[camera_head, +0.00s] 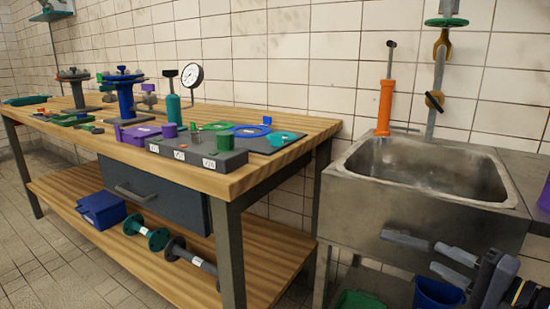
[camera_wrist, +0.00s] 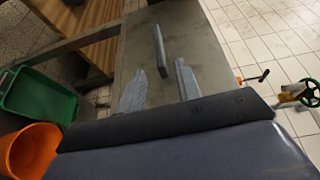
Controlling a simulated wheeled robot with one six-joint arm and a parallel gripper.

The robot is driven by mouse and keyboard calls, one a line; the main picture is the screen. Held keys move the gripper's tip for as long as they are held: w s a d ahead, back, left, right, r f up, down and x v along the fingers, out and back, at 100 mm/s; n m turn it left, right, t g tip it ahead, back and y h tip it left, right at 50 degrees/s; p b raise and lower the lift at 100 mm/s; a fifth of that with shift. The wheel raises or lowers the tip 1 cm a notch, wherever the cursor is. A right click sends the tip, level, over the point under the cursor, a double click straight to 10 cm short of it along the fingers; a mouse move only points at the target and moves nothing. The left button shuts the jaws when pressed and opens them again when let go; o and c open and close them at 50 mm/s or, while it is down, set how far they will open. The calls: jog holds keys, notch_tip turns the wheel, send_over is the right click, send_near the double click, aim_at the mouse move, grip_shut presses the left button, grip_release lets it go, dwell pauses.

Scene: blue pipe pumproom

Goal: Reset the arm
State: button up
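My gripper (camera_head: 442,262) is low at the right of the head view, in front of the sink. Its two grey fingers point left and stand apart. In the wrist view my gripper (camera_wrist: 160,68) shows the same gap between the fingers, with nothing held in it. A grey bar (camera_wrist: 160,50) shows just beyond the fingertips in front of a grey panel; I cannot tell whether it touches them. The bar (camera_head: 405,240) also seems to show by the sink front in the head view. Much of my arm is outside the head view.
A metal sink (camera_head: 425,170) stands close behind my gripper. A wooden workbench (camera_head: 225,185) with valves and coloured parts is at the left. A green bin (camera_wrist: 38,98) and an orange bucket (camera_wrist: 30,150) sit low beside the gripper. Tiled floor (camera_head: 60,270) is open at the front left.

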aim_at(412, 242)
jog(key=b+x, duration=0.2)
jog(key=x, duration=0.6)
jog(key=shift+w+a+f, duration=0.1)
jog(key=shift+a+f, duration=0.05)
jog(key=shift+a, duration=0.1)
jog(key=shift+d+r+g+p, duration=0.1)
jog(key=shift+r+g+p, duration=0.2)
jog(key=shift+r+p, duration=0.25)
jog(key=shift+f+n+g+h+p, duration=0.15)
jog(key=shift+n+g+h+p, duration=0.35)
jog(key=shift+p, duration=0.5)
jog(key=shift+f+g, duration=0.15)
jog(key=shift+g, duration=0.15)
